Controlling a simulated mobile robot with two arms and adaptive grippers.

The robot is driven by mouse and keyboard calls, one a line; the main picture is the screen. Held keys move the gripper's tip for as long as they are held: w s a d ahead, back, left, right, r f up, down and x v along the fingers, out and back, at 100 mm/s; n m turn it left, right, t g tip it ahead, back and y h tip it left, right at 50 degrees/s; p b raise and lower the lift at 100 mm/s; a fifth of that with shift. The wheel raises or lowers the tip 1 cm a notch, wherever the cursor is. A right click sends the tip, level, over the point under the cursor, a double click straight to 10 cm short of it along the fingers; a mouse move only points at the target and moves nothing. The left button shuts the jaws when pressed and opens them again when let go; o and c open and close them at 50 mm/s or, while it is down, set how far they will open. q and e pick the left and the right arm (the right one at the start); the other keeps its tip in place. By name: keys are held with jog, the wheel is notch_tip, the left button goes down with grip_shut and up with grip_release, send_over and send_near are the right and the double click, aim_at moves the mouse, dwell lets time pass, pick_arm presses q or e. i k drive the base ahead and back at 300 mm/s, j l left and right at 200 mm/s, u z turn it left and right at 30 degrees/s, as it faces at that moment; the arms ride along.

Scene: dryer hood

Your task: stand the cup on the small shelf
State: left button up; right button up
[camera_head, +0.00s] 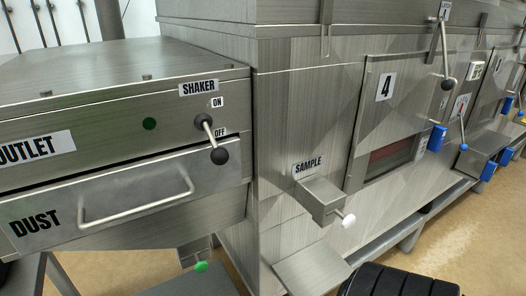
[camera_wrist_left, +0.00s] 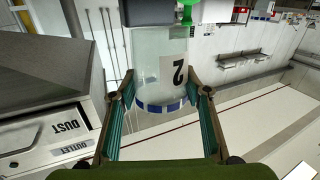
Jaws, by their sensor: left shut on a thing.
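In the left wrist view, a clear cup (camera_wrist_left: 147,62) with a white label reading "2" and a blue-and-white band sits between the fingers of my left gripper (camera_wrist_left: 162,112). The gripper is shut on it. The top of the cup in that picture meets or overlaps a grey block beside a green knob (camera_wrist_left: 186,12); I cannot tell whether they touch. The head view shows neither the cup nor my left gripper. A small flat metal shelf (camera_head: 305,268) juts out below the SAMPLE spout (camera_head: 322,198), and its visible top is bare. My right gripper is not seen.
The spout has a white knob (camera_head: 348,220). At left, the SHAKER cabinet (camera_head: 120,130) carries a black-knobbed lever and the DUST drawer (camera_head: 130,205) with a bar handle. A green knob (camera_head: 201,267) sits beneath the cabinet.

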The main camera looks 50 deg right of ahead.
aim_at(314, 268)
jog(key=k+l+z, duration=0.1)
jog(key=k+z, duration=0.2)
jog(key=z, duration=0.15)
jog(key=k+l+z, duration=0.25)
jog(key=z, duration=0.2)
jog(key=i+l+z, duration=0.15)
jog(key=z, duration=0.35)
jog(key=i+l+z, duration=0.25)
jog(key=z, duration=0.25)
